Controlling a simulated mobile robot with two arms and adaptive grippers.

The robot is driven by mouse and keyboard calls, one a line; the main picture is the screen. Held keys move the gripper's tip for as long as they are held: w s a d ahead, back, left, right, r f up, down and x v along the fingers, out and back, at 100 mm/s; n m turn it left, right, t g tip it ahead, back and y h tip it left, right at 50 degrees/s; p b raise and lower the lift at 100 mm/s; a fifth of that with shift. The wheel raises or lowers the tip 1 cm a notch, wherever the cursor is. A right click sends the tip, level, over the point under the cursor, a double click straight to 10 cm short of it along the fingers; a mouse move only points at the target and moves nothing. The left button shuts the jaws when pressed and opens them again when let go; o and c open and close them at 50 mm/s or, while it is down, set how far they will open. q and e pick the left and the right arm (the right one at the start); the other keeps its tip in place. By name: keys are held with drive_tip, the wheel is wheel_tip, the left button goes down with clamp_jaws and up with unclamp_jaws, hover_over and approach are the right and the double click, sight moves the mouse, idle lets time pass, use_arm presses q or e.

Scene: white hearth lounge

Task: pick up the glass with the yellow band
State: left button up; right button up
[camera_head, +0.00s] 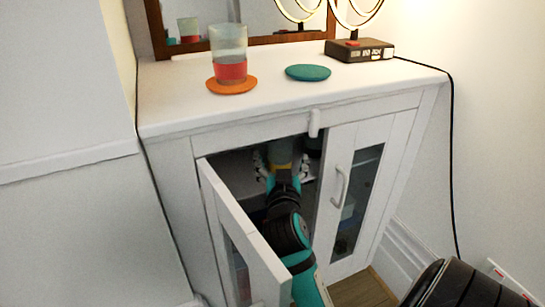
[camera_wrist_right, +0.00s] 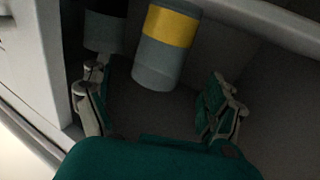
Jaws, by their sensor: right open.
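The glass with the yellow band (camera_wrist_right: 165,50) stands inside the cabinet. It is a grey glass with a broad yellow band, beyond and between my right gripper's fingers in the right wrist view. In the head view my right gripper (camera_head: 282,170) reaches through the open left doorway, with its fingers spread to either side of the glass. The gripper is open, and the wrist view shows a gap between each finger and the glass. The glass is partly hidden by shadow and the gripper in the head view. My left gripper is not in view.
A dark grey item (camera_wrist_right: 104,32) stands left of the glass, close to the left finger. The open left door (camera_head: 240,240) flanks my arm; the right door (camera_head: 352,195) is shut. On top are a red-banded glass (camera_head: 229,55), orange coaster (camera_head: 232,88) and teal coaster (camera_head: 308,72).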

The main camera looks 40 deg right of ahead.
sight(281, 155)
drive_tip(key=b+x, duration=0.2)
drive_tip(key=x, duration=0.3)
drive_tip(key=shift+w+d+f, duration=0.1)
drive_tip(key=shift+w+d, duration=0.3)
drive_tip(key=shift+c, duration=0.2)
drive_tip(key=c, duration=1.4)
